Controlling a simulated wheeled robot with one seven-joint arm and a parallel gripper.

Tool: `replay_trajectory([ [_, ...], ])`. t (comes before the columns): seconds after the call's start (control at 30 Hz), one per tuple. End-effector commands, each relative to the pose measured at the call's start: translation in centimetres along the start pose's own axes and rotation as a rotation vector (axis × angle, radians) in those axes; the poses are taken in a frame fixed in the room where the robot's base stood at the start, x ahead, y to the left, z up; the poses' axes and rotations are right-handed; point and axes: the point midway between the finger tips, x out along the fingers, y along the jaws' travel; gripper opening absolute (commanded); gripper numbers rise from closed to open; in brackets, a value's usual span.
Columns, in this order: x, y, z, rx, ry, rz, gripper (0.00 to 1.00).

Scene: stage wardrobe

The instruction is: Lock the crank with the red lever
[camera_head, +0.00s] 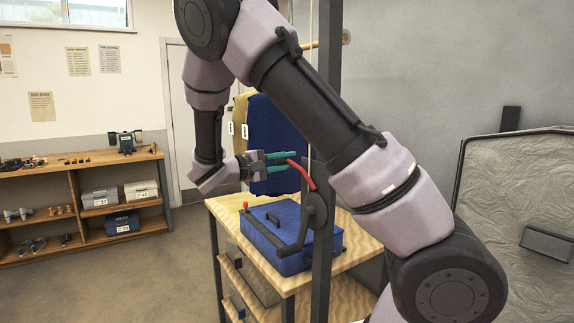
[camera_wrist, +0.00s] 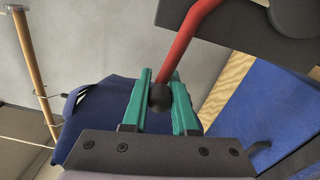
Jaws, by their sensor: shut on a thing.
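The red lever (camera_head: 304,174) is a bent red bar beside a dark upright post. In the wrist view the red lever (camera_wrist: 191,35) runs down from the top edge to a black knob (camera_wrist: 158,97). My gripper (camera_head: 292,158) has teal fingers and reaches the lever's upper end from the left. In the wrist view my gripper (camera_wrist: 163,82) is shut on the lever's knob end, with a finger on each side. The dark crank (camera_head: 301,236) hangs from a round hub on the post, its arm bent down and left in front of a blue case.
The blue case (camera_head: 290,263) lies on a wooden bench (camera_head: 352,250). The upright post (camera_head: 325,110) stands close to my gripper. Dark blue cloth (camera_head: 270,135) hangs behind the fingers. A shelf unit (camera_head: 75,203) with boxes stands left; the floor before it is clear.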

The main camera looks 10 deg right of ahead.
Motion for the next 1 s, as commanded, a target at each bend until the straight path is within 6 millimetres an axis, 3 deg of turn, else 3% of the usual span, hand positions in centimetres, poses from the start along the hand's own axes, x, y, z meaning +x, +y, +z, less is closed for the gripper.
replay_trajectory([
  [0.47,-0.03,0.18,0.05,0.022,0.0,0.0,0.0],
  [0.5,-0.03,0.19,0.05,0.022,0.0,0.0,0.3],
  [0.57,-0.03,0.19,0.06,0.022,0.0,0.0,0.53],
  [0.6,-0.03,0.18,0.06,0.021,0.0,0.0,0.57],
  [1.0,-0.87,0.14,0.0,0.02,0.001,0.0,0.57],
])
